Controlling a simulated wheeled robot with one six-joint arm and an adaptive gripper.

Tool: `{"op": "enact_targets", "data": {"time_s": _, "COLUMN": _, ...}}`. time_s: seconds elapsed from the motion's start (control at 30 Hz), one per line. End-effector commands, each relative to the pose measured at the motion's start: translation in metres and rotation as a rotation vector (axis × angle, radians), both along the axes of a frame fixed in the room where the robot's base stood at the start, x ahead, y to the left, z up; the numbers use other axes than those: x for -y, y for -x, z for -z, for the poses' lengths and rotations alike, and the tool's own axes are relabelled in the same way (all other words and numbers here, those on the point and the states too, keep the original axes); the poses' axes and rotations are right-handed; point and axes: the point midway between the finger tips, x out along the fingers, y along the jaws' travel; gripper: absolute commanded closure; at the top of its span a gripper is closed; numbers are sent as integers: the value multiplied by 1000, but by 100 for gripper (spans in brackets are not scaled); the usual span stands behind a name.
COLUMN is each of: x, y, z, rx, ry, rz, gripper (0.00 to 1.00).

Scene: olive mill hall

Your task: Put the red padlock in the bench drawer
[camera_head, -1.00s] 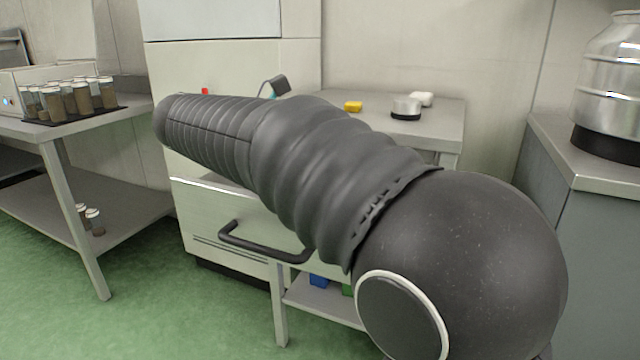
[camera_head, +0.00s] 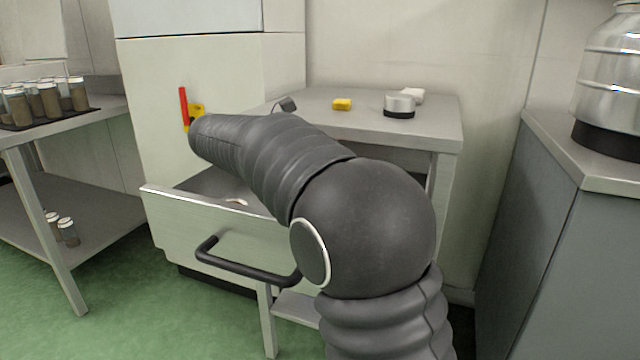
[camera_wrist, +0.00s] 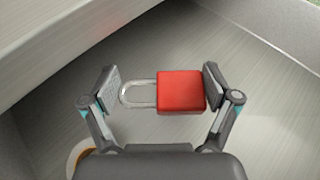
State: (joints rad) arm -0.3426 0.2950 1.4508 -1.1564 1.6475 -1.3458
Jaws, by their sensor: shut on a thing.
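The red padlock (camera_wrist: 181,92) with its silver shackle is pinched lengthwise between the two fingers of my gripper (camera_wrist: 160,88) in the wrist view. One pad is at the shackle, the other at the red body. Below it is the grey interior of the bench drawer (camera_wrist: 265,115), with a wall along the top. How far the padlock is above the drawer floor I cannot tell. In the head view the drawer (camera_head: 220,225) stands pulled open with a black handle; my arm hides part of it, and my gripper and the padlock are hidden there.
A small pale item (camera_head: 237,201) lies inside the drawer. An orange-and-white round thing (camera_wrist: 77,156) shows at the wrist view's lower left. Jars stand on the left table.

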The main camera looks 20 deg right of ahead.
Motion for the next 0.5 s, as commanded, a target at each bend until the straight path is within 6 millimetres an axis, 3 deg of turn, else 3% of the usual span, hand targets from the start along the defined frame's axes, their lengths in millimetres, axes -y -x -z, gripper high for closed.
{"op": "enact_targets", "data": {"time_s": 0.5, "x": 2, "y": -3, "z": 43, "rx": 1, "ry": 0, "rz": 1, "gripper": 52}}
